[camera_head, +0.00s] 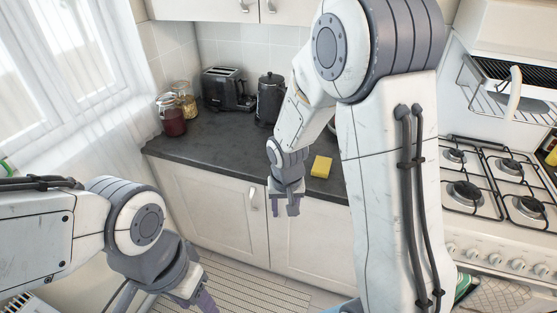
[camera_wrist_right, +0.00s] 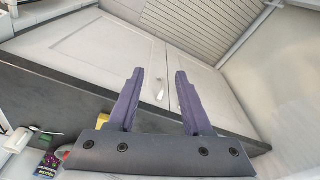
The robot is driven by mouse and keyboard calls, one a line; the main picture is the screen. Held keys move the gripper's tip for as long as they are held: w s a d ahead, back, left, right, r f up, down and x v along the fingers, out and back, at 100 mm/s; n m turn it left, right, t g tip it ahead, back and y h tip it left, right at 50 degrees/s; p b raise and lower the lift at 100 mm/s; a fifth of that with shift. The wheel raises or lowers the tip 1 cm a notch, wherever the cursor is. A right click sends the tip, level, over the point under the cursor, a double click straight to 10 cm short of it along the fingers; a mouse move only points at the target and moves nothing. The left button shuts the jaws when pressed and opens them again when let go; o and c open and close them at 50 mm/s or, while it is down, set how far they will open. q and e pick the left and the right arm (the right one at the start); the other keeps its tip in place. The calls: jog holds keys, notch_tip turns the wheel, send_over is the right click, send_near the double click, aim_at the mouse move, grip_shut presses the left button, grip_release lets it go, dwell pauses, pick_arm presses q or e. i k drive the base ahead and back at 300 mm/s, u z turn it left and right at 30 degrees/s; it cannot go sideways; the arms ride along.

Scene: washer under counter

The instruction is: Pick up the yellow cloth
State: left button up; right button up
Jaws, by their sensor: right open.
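The yellow cloth (camera_head: 321,166) lies flat on the dark counter near its front edge, just right of my right gripper in the head view. A small yellow patch, likely the cloth, shows beside the gripper's palm in the right wrist view (camera_wrist_right: 102,120). My right gripper (camera_head: 286,208) is open and empty, in front of the counter edge and apart from the cloth. Its two spread fingers show in the right wrist view (camera_wrist_right: 156,98). My left gripper (camera_head: 193,297) is low at the bottom left, cut by the frame; its jaw opening is unclear.
The dark counter (camera_head: 215,142) holds a toaster (camera_head: 228,88), a black kettle (camera_head: 269,98) and a red jar (camera_head: 171,115) towards the back and left. White cabinet doors (camera_head: 212,200) are below. A gas stove (camera_head: 490,190) stands right. My right arm hides part of the counter.

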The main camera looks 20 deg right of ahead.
aim_at(321, 166)
jog(key=i, duration=1.15)
jog(key=z, duration=0.75)
